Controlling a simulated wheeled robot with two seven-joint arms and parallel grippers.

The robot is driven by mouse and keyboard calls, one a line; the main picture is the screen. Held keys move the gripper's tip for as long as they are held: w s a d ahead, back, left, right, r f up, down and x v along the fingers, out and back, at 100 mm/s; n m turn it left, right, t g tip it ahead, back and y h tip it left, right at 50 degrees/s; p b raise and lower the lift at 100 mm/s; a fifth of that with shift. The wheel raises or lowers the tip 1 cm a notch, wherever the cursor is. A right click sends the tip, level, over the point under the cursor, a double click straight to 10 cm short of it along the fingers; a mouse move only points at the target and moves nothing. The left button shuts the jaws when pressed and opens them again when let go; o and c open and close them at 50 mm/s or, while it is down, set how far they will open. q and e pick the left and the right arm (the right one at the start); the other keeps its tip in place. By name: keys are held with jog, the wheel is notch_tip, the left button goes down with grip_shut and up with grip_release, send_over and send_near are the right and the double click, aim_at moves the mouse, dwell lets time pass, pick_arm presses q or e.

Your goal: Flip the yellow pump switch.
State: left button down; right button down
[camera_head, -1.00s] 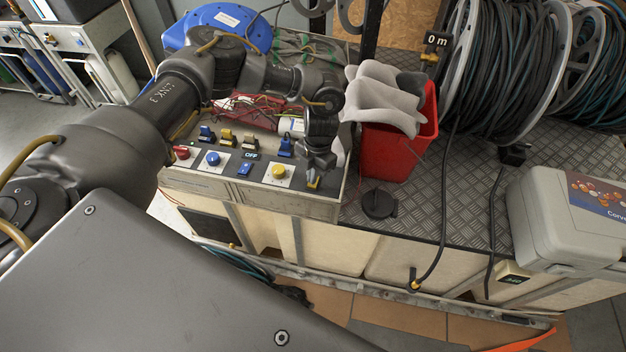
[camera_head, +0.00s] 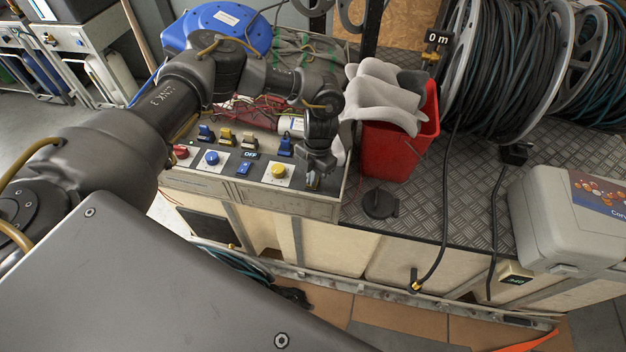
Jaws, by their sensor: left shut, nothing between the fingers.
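The control panel (camera_head: 200,181) on the bench carries blue and yellow controls. A round yellow button (camera_head: 278,171) sits on a white plate near its right end. A blue rocker switch (camera_head: 243,169) lies left of it under an OFF label. My left gripper (camera_head: 313,183) points down at the panel's right end, just right of the yellow button, with its fingers shut and empty. Its fingertips cover the spot where a small yellow switch showed earlier, so that switch is hidden. I cannot tell whether the fingertips touch it. My right gripper is out of view.
A red bin (camera_head: 395,150) with grey cloth stands close right of my left gripper. Blue and yellow levers (camera_head: 226,138) rise along the panel's back row. A black disc (camera_head: 380,204) lies on the tread plate. A grey case (camera_head: 565,220) and hose reels (camera_head: 510,60) are farther right.

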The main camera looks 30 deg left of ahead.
pick_arm(q)
jog(key=shift+r+p, duration=2.5)
jog(key=shift+r, duration=0.9)
